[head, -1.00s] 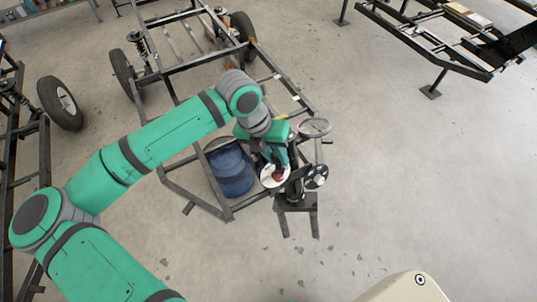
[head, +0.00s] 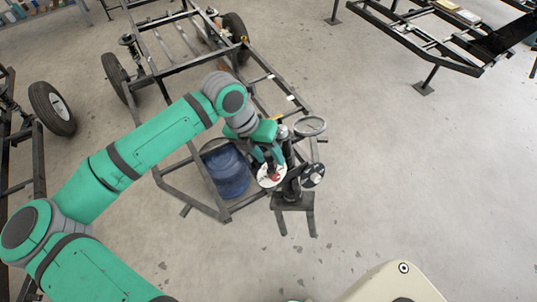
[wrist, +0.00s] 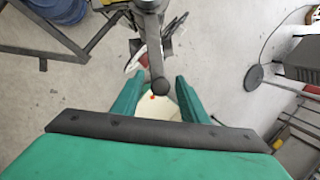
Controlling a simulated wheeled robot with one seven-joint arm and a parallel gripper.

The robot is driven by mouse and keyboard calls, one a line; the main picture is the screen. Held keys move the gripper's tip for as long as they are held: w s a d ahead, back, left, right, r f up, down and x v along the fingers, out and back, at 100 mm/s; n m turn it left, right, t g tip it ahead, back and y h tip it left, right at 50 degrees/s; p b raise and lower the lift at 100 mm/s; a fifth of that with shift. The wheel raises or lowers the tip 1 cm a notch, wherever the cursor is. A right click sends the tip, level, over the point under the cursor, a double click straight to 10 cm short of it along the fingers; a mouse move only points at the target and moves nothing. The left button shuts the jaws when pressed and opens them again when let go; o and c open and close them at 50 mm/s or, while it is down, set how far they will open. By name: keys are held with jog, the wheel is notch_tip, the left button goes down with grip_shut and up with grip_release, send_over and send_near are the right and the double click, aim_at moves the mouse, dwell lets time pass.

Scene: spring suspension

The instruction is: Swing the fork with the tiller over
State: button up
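The fork assembly (head: 292,186) is a dark upright piece on a small dark stand (head: 293,203) at the front corner of the chassis frame. A white disc (head: 265,180) with a red patch and a black-and-white disc (head: 313,174) flank it. In the wrist view, a dark bar with a rounded end, which looks like the tiller (wrist: 155,50), points down between my fingers. My gripper (wrist: 158,88) is open around the bar's end, with a visible gap on each side. In the head view, my gripper (head: 274,160) is beside the fork, its fingertips partly hidden.
A blue barrel (head: 228,172) stands inside the frame, left of the fork. A grey ring-shaped piece (head: 310,125) sits just behind the fork. The chassis frame (head: 193,212) bounds the left and back. Floor to the right and front is mostly clear.

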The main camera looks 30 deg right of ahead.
jog(key=v, duration=1.1)
jog(key=shift+d+f, duration=0.1)
jog(key=shift+f, duration=0.05)
dwell(0.3)
